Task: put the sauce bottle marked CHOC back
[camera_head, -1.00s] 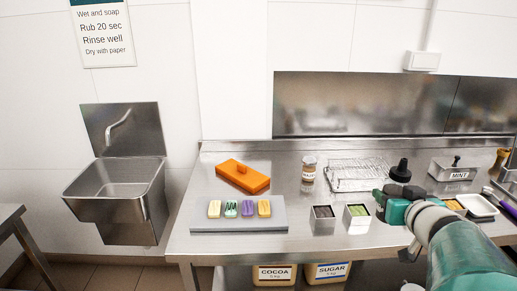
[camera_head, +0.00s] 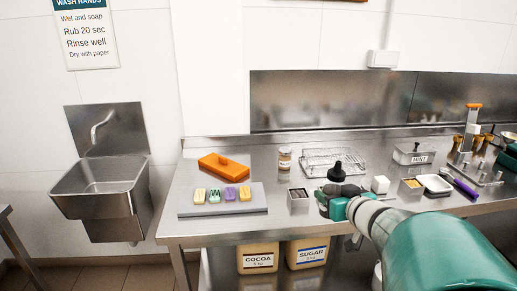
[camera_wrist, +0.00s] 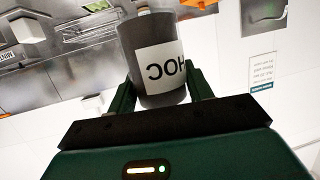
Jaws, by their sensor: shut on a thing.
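The sauce bottle (camera_wrist: 158,62) is grey-brown with a white label; in the wrist view the label is turned over and reads "HOC", with its first letter out of sight. My gripper (camera_wrist: 160,90) is shut on it, one green finger on each side. In the head view the bottle's black cap and nozzle (camera_head: 337,172) rise above my gripper (camera_head: 338,200), which hides most of the body. The bottle looks upright, over the front part of the steel counter, before the wire rack. I cannot tell whether its base touches the counter.
A dark-filled steel tub (camera_head: 299,200) stands close left of my gripper, a white block (camera_head: 380,184) close right. The wire rack (camera_head: 332,160) and a labelled jar (camera_head: 285,160) stand behind. A grey board (camera_head: 222,207) with several coloured bars lies left. The MINT tub (camera_head: 413,154) stands back right.

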